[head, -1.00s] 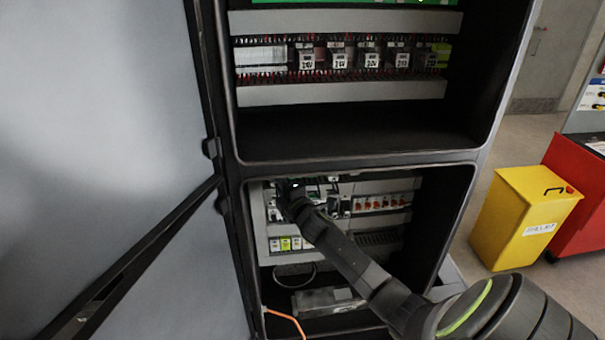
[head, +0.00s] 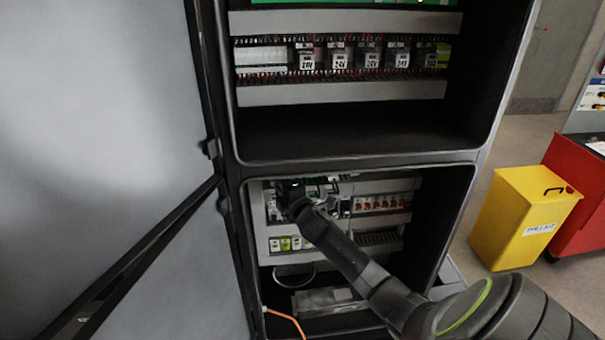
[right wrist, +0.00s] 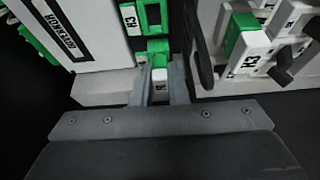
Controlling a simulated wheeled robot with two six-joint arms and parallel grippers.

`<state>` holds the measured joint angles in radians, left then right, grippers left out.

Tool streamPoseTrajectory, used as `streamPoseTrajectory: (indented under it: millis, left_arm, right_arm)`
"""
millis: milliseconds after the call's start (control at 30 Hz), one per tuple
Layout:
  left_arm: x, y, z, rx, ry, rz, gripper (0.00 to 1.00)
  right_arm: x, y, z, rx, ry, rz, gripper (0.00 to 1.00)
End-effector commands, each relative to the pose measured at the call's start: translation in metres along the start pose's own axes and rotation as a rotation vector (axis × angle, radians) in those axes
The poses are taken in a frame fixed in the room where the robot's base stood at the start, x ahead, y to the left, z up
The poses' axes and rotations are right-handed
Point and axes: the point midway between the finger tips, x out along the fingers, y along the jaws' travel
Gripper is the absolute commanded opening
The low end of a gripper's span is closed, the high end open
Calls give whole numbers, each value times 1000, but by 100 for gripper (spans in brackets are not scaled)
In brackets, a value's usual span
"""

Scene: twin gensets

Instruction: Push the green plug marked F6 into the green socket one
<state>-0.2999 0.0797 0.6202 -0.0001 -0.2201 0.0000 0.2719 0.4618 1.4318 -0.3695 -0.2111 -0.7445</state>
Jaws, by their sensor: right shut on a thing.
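In the right wrist view my right gripper (right wrist: 160,86) is shut on a small plug (right wrist: 158,60) with a green top and a pale, marked face between the fingers. Only part of its mark shows, so I cannot read it as F6. A green socket (right wrist: 151,16) with a dark opening lies just beyond the plug, on a white unit. The plug's top is close to the socket's lower edge; I cannot tell whether they touch. In the head view my right gripper (head: 290,192) is inside the lower cabinet bay, and the plug is hidden there. My left gripper is not in view.
Another green block (right wrist: 240,32) stands right of the plug, beside black levers. A dark cable hangs between it and the socket. The bay has side walls, a row of breakers (head: 382,202) and green-and-white modules (head: 286,244). The open door (head: 110,150) is at left.

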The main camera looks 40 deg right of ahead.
Motion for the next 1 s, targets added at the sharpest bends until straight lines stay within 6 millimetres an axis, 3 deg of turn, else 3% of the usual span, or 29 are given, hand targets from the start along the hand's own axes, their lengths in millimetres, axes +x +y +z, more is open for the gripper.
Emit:
streamPoseTrajectory:
  millis: [533,567,733,1000]
  left_arm:
    - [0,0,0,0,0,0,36]
    - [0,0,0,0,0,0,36]
    - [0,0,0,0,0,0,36]
    - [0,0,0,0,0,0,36]
  right_arm:
    - [3,0,1,0,0,0,0]
    - [3,0,1,0,0,0,18]
    - [2,0,1,0,0,0,39]
    - [2,0,1,0,0,-1,39]
